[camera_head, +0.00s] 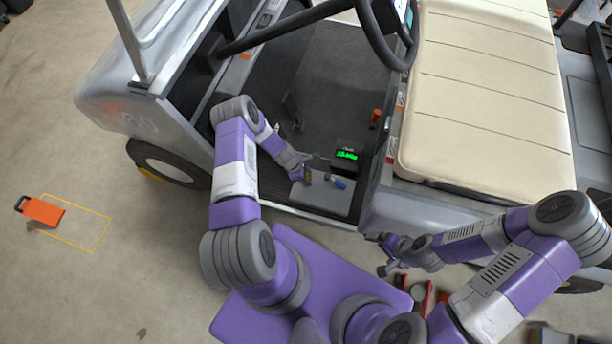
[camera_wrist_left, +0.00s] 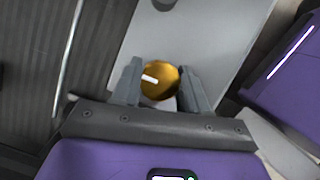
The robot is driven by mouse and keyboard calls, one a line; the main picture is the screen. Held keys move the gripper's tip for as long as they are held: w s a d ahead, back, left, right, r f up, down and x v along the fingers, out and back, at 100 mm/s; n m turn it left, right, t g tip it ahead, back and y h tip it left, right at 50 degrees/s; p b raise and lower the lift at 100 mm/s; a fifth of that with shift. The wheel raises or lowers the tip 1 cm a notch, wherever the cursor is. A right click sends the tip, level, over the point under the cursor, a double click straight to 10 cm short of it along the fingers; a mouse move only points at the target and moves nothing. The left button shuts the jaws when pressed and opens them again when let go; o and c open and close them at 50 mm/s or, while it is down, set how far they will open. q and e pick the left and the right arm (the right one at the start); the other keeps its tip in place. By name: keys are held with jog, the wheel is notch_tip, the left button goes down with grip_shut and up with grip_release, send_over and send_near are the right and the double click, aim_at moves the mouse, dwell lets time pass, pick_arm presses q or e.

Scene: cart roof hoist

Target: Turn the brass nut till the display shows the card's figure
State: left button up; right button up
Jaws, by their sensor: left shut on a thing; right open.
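The brass nut (camera_wrist_left: 160,82) is a round golden knob with a white mark on its face. In the left wrist view it sits between the two fingers of my left gripper (camera_wrist_left: 157,90), which is shut on it. In the head view my left gripper (camera_head: 306,174) is at a light grey plate (camera_head: 322,198) on the cart floor. The display (camera_head: 347,155) is a small black box with green lit characters, too small to read. My right gripper (camera_head: 384,256) is open and empty, beside the cart. I cannot make out the card in these views.
A blue-handled object (camera_head: 339,183) lies at the plate beside my left gripper. The steering wheel (camera_head: 385,30) and cream seat (camera_head: 485,90) are above and right. Red items (camera_head: 424,300) lie below my right gripper.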

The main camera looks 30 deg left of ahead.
dwell(0.3)
pick_arm(q)
jog(key=o, duration=1.1)
jog(key=shift+c, duration=0.2)
jog(key=p+v, duration=0.3)
jog(key=v, duration=0.4)
jog(key=shift+r, duration=0.25)
